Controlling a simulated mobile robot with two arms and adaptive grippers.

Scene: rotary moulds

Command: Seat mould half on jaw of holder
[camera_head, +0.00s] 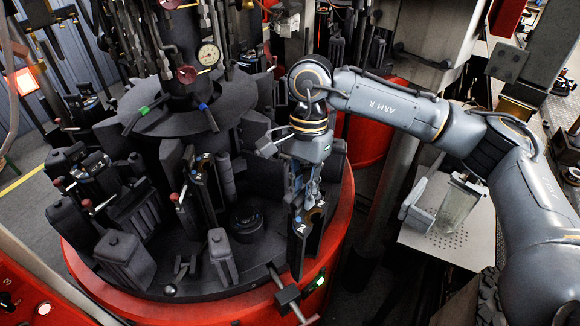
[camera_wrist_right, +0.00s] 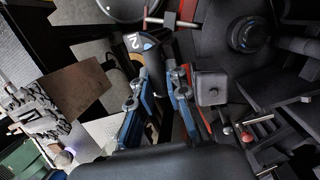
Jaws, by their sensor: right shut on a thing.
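My right gripper (camera_head: 305,200) points down at the front right of the round red-rimmed machine. It is shut on a dark mould half (camera_head: 297,240), a tall slab marked with a white 2 and a blue spot. In the right wrist view the blue-sided fingers (camera_wrist_right: 158,108) stand on either side of the dark piece (camera_wrist_right: 152,68). A second dark upright part (camera_head: 317,228), also marked 2, stands close beside it in the head view and looks like the holder's jaw. Whether the two touch is hidden by the gripper and the tight overlap. My left gripper is not in view.
A T-handled clamp screw (camera_head: 287,294) sticks out over the red rim (camera_head: 215,308) just below. Several other dark mould holders (camera_head: 125,257) with red-knobbed levers crowd the turntable. A central column with a gauge (camera_head: 208,55) rises behind. A perforated metal shelf (camera_head: 450,241) stands at right.

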